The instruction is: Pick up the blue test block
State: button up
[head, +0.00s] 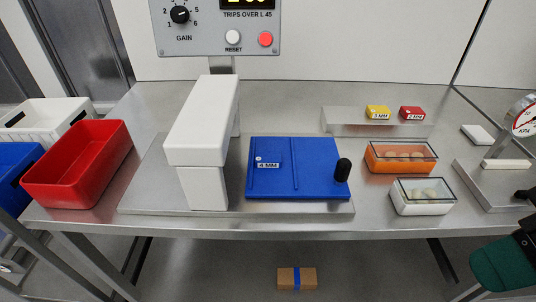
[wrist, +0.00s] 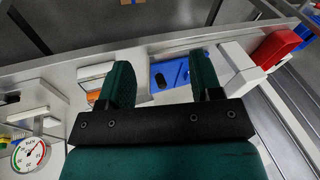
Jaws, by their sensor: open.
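The blue test block (head: 268,162), labelled 4 MM, lies on the left part of a blue board (head: 318,180). It is nearly the same blue as the board, so its edges are hard to make out. The board also shows in the wrist view (wrist: 170,74), partly behind a finger; I cannot pick out the block there. My gripper (wrist: 163,84) is open, its two green fingers apart with nothing between them. It is off to the right of the board. A green part of my arm shows at the lower right of the head view.
A white upright housing (head: 200,140) stands left of the board, and a black knob (head: 343,169) rises at its right. A steel shelf (head: 350,127) carries yellow and red blocks. Orange (head: 385,166) and white (head: 410,208) lidded boxes stand right. A red bin (head: 78,165) is far left.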

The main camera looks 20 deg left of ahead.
aim_at(267, 159)
jog(key=z, duration=0.35)
jog(key=i, duration=0.5)
jog(key=u, duration=2.2)
